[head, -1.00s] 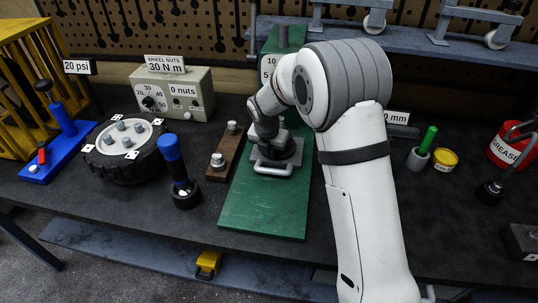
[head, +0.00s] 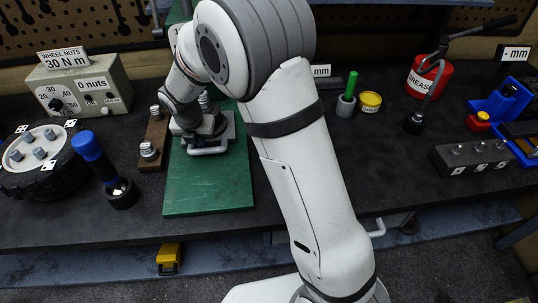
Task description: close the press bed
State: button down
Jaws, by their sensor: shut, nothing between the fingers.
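The press (head: 206,188) has a green base standing on the dark bench, left of centre, with its back part mostly hidden behind my arm. A grey metal plate with a bar handle (head: 208,150) at its front edge sits on the green base; I take this as the press bed. My gripper (head: 205,132) is directly over the plate, just behind the handle. It is shut and empty. Its fingertips are dark and partly hidden, so I cannot tell whether they touch the plate.
Left of the press are a brown block with bolts (head: 153,140), a blue-handled tool (head: 100,165), a wheel (head: 38,155) and a wheel-nut box (head: 80,88). To the right are a green-handled pin (head: 349,88), yellow tin (head: 370,101) and red grease can (head: 428,78). The green base's front is clear.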

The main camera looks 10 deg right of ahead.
jog(key=s+b, duration=0.1)
jog(key=s, duration=0.2)
jog(key=s+b, duration=0.1)
jog(key=s, duration=0.3)
jog(key=s+a+b, duration=0.1)
jog(key=s+b, duration=0.1)
jog(key=s, duration=0.1)
jog(key=shift+s+f, duration=0.2)
jog(key=shift+s, duration=0.2)
jog(key=d+v, duration=0.1)
jog(key=v, duration=0.9)
jog(key=s+d+r+m+p, duration=0.1)
jog(key=s+d+r+m, duration=0.15)
jog(key=d+m, duration=0.7)
jog(key=s+d+r+m+p, duration=0.1)
jog(key=s+d+m, duration=0.3)
jog(key=d+m, duration=0.55)
jog(key=w+a+f+n+t+b, duration=0.15)
jog(key=w+a+n+b, duration=0.25)
jog(key=a+n, duration=0.6)
jog(key=w+a+f+n+b, duration=0.2)
jog(key=w+a+n+b, duration=0.15)
jog(key=a+n, duration=0.6)
jog(key=shift+m, duration=0.25)
jog(key=x, duration=0.9)
jog(key=shift+s+d+f+b, duration=0.15)
jog(key=shift+d+f+b, duration=0.05)
jog(key=shift+f+b, duration=0.2)
jog(key=shift+r, duration=0.1)
